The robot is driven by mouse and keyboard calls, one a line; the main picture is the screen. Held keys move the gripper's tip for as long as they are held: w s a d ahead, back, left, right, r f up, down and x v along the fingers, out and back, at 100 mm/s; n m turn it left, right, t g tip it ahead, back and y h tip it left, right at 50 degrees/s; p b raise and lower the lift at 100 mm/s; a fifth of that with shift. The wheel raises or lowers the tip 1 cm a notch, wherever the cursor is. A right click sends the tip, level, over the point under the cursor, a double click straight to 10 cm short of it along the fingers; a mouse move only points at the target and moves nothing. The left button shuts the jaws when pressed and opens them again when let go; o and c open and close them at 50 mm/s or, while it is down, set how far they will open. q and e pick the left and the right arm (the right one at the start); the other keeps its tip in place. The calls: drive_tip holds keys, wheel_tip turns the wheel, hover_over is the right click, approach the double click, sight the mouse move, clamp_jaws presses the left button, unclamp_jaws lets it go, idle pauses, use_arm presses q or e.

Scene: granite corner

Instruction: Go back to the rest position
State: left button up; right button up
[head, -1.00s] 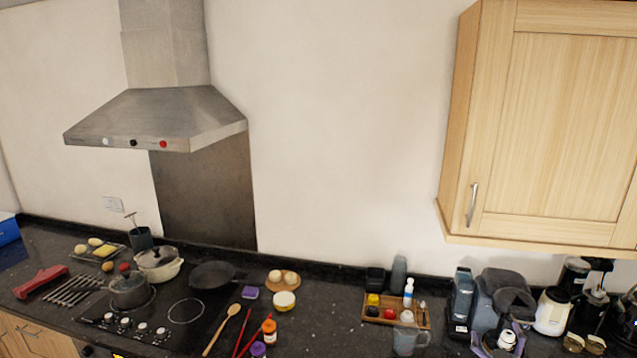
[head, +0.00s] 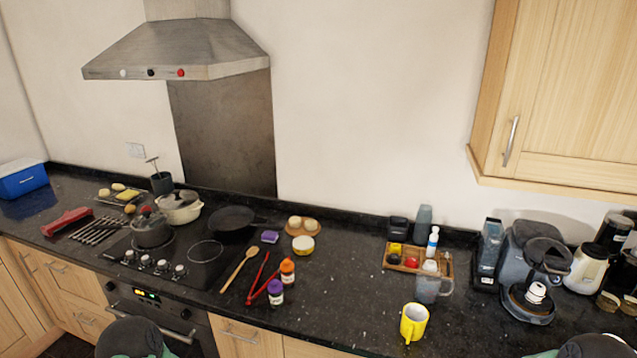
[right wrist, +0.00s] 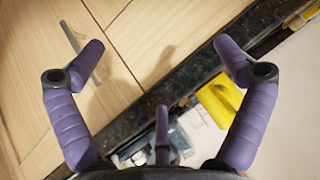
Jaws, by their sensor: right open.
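My right gripper (right wrist: 158,58) shows in the right wrist view with its purple fingers spread wide apart. Nothing is between its fingertips; wooden cabinet doors and the dark counter edge lie beyond them. A yellow mug (head: 414,322) stands upright on the counter near the front edge in the head view. A yellow thing beside the right finger in the right wrist view, likely this mug (right wrist: 220,98), is apart from the grip. In the head view, dark rounded parts, probably of my arms, show at the bottom edge. My left gripper is not seen.
The black counter (head: 345,290) is clear around its middle. A hob with pots (head: 152,232) and a pan (head: 232,220) is at left. A wooden tray (head: 388,262), a glass jug (head: 428,288) and a coffee machine (head: 535,255) stand at right. A wall cabinet (head: 560,100) hangs above.

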drive_tip(key=s+a+f+g+y+b, duration=0.1)
drive_tip(key=s+a+f+g+b, duration=0.3)
drive_tip(key=s+a+f, duration=0.4)
drive_tip(key=s+a+f+n+g+y+b, duration=0.1)
drive_tip(key=s+a+f+g+b, duration=0.3)
drive_tip(key=s+a+f, duration=0.5)
drive_tip(key=s+f+y+b, duration=0.1)
drive_tip(key=s+f, duration=0.3)
drive_tip(key=shift+s+a+f+g+y, duration=0.15)
drive_tip(key=shift+a+f+g+y, duration=0.1)
drive_tip(key=shift+f+g+y, duration=0.1)
